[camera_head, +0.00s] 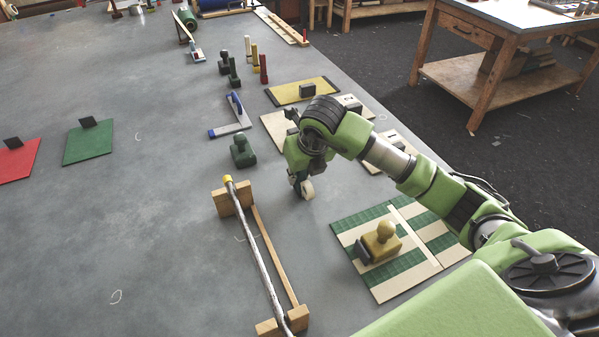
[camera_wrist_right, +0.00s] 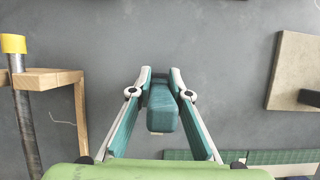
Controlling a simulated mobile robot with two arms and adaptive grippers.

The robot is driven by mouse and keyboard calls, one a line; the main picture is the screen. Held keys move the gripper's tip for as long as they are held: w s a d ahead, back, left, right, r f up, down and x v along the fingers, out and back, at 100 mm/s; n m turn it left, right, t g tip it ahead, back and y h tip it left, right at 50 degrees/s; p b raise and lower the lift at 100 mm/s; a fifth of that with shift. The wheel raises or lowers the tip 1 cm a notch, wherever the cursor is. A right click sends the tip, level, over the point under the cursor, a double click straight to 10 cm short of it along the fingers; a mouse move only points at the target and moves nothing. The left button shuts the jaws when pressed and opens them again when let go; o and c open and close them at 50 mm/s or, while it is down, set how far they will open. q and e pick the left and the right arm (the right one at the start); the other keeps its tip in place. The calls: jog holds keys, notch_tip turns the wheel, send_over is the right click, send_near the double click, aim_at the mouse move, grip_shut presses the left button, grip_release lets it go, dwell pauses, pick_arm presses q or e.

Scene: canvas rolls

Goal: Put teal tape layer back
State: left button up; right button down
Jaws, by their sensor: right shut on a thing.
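The teal tape layer shows as a teal body (camera_wrist_right: 162,107) between my right gripper's fingers (camera_wrist_right: 160,85) in the right wrist view. In the head view my right gripper (camera_head: 298,176) points down over the grey table, with a cream wheel (camera_head: 307,190) of the tape layer below it. The right gripper is shut on the tape layer; its fingers hide part of it. I cannot tell whether the wheel touches the table. My left gripper is not in view.
A wooden stand with a long rod (camera_head: 258,245) is left of the gripper. A green-and-cream striped board (camera_head: 400,285) bears a yellow knobbed block (camera_head: 380,242) at right.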

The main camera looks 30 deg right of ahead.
aim_at(306, 182)
jog(key=shift+f, duration=0.2)
jog(key=c, duration=1.9)
grip_release()
jog(key=shift+r, duration=0.1)
jog(key=shift+r, duration=0.25)
jog(key=b+v, duration=0.1)
jog(key=v, duration=0.9)
jog(key=shift+s+r, duration=0.1)
jog(key=shift+r, duration=0.2)
jog(key=shift+s+r+b, duration=0.25)
jog(key=shift+r+b, duration=0.05)
jog(key=shift+r, duration=0.25)
